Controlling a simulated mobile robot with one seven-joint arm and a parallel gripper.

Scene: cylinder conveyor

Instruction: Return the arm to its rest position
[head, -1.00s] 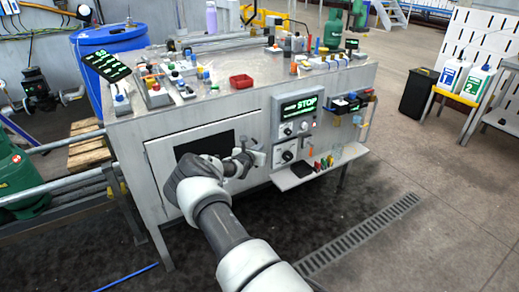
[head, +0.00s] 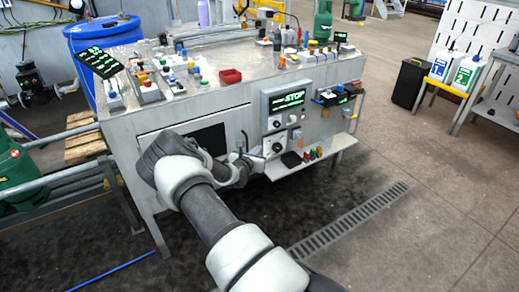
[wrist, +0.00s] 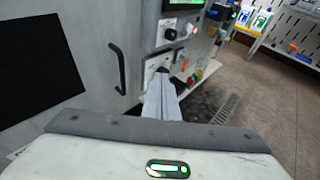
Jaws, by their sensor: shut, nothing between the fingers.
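My gripper (wrist: 162,78) is shut and empty, its pale fingers together in the wrist view. It points toward the lower control plate with a dark knob on the machine front; whether it touches the plate I cannot tell. In the head view my gripper (head: 251,160) is small and partly hidden behind my wrist, in front of the machine (head: 135,121). My arm is bent and reaches from the bottom edge up to the machine's front.
The control panel with a green STOP display (head: 291,99) is close to my gripper. A black door handle (wrist: 118,68) sticks out left of the fingers. A shelf (head: 275,171) with small coloured items juts out below.

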